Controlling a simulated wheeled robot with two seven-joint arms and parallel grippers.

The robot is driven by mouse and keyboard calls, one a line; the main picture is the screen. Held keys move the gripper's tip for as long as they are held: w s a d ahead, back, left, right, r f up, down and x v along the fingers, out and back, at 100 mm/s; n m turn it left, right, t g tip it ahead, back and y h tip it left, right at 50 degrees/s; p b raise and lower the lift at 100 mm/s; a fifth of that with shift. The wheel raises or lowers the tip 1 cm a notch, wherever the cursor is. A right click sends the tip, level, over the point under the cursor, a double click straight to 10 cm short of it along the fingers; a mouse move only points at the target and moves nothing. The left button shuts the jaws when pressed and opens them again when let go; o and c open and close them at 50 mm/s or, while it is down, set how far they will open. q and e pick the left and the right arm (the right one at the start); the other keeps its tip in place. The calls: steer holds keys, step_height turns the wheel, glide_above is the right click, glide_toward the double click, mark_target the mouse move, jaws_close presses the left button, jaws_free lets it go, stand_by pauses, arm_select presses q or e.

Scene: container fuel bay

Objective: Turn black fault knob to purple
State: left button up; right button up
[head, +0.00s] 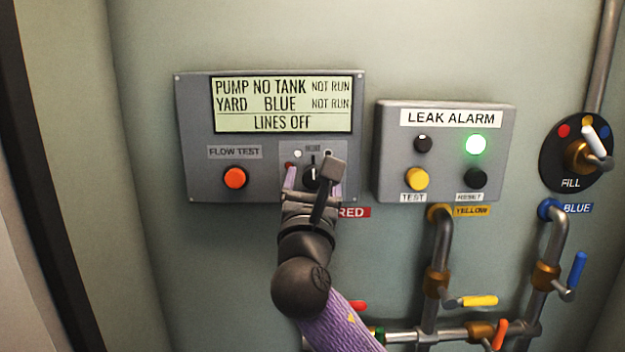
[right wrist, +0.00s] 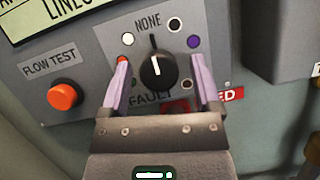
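The black fault knob (right wrist: 158,70) sits on a small grey plate marked NONE at the top and FAULT at the bottom. Its white pointer line points up, towards NONE, between a white dot (right wrist: 128,39) and a black dot (right wrist: 174,24). The purple dot (right wrist: 193,41) is to the upper right of the knob. A red dot (right wrist: 121,60) is at the left, partly behind a finger. My right gripper (right wrist: 160,82) is open, one finger on each side of the knob, with visible gaps. In the head view the gripper (head: 313,183) partly hides the knob (head: 311,177). My left gripper is not in view.
An orange FLOW TEST button (right wrist: 64,95) is left of the knob. The display (head: 282,105) above reads LINES OFF. The LEAK ALARM box (head: 446,150) stands at the right, with a lit green lamp (head: 475,144). Pipes and valve handles run below and right.

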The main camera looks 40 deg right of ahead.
jaws_close()
steer(key=shift+m, duration=0.3)
steer(key=m+g, duration=0.1)
steer(key=m, duration=0.1)
steer(key=m+g+h+p, duration=0.1)
steer(key=m, duration=0.2)
steer(key=shift+w+a+r+g+h, duration=0.1)
steer(key=shift+g+h, duration=0.2)
steer(key=m+g, duration=0.2)
steer(key=m, duration=0.2)
steer(key=shift+r+m+p, duration=0.1)
steer(key=shift+m+p, duration=0.2)
steer(key=shift+p, duration=0.1)
steer(key=m+g+p, duration=0.1)
steer(key=m, duration=0.2)
steer(key=m+g+p, duration=0.1)
steer(key=m, duration=0.3)
steer(key=shift+a+r+g+y, duration=0.1)
steer(key=shift+r+g+y, duration=0.05)
steer(key=shift+g+y, duration=0.25)
steer(key=shift+m, duration=0.3)
steer(key=shift+o, duration=0.7)
jaws_free()
